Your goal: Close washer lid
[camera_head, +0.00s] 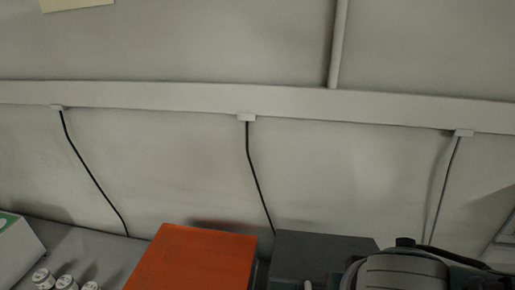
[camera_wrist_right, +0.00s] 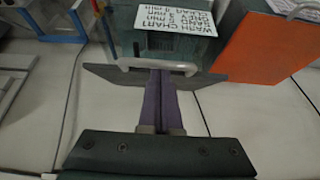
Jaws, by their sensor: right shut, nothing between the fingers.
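The washer appears to be the dark grey box (camera_head: 318,245) at the bottom of the head view, just right of the orange box. In the right wrist view, a dark greenish body (camera_wrist_right: 190,48) bears a white printed wash chart (camera_wrist_right: 178,18), upside down. A pale handle-like bar (camera_wrist_right: 150,65) crosses its near side, with dark flat plates to both sides. I cannot tell how far the lid is open. My right gripper (camera_wrist_right: 161,74) has its purple fingers together and empty, tips at or very close to the bar; contact is unclear. My left gripper is out of view.
An orange box (camera_head: 192,257) stands close beside the dark box. Several small white-capped bottles (camera_head: 66,282) and a white-green box (camera_head: 17,245) sit at the lower left. A blue-framed object (camera_wrist_right: 55,20) is in the wrist view's upper left. Cables hang on the wall behind.

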